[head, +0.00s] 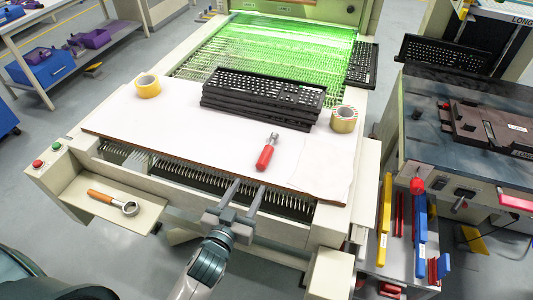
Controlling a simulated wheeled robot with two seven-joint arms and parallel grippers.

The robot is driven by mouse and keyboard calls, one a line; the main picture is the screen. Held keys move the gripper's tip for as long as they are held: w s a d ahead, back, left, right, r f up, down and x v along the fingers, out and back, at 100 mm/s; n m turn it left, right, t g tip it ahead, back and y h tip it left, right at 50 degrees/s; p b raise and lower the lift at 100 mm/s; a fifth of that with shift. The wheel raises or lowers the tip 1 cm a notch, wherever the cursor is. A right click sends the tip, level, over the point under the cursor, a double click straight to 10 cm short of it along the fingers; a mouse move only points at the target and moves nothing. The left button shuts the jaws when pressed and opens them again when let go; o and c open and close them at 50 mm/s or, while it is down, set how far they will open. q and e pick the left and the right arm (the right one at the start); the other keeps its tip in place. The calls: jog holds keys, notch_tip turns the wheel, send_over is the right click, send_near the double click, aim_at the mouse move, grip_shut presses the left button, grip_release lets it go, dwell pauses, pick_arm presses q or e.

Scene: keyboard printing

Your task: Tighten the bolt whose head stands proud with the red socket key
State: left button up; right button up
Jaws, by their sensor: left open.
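The red socket key (265,158) lies on the white board, its red handle toward me and its metal end pointing away. My left gripper (250,184) is open and empty, at the front edge of the white board. Its fingers point away from me, just short of the red handle and apart from it. I cannot make out which bolt head stands proud in this view. My right gripper is not in view.
Stacked black keyboards (262,100) stand behind the key, between two tape rolls (147,86) (344,119). An orange-handled ring tool (114,202) lies on the left side tray. A bench (430,150) with a brown fixture (490,127) stands right. The board's left part is clear.

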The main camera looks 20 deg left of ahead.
pick_arm(q)
jog(key=p, duration=0.1)
send_near(265, 154)
jog(key=shift+w+f, duration=0.25)
jog(key=shift+f, duration=0.25)
jog(key=shift+w+f, duration=0.25)
jog(key=shift+f, duration=0.25)
jog(key=w, duration=0.2)
jog(key=w+p, duration=0.1)
jog(key=shift+w+f, duration=0.35)
jog(key=shift+w, duration=0.05)
jog(key=shift+w+f, duration=0.15)
jog(key=shift+w, duration=0.35)
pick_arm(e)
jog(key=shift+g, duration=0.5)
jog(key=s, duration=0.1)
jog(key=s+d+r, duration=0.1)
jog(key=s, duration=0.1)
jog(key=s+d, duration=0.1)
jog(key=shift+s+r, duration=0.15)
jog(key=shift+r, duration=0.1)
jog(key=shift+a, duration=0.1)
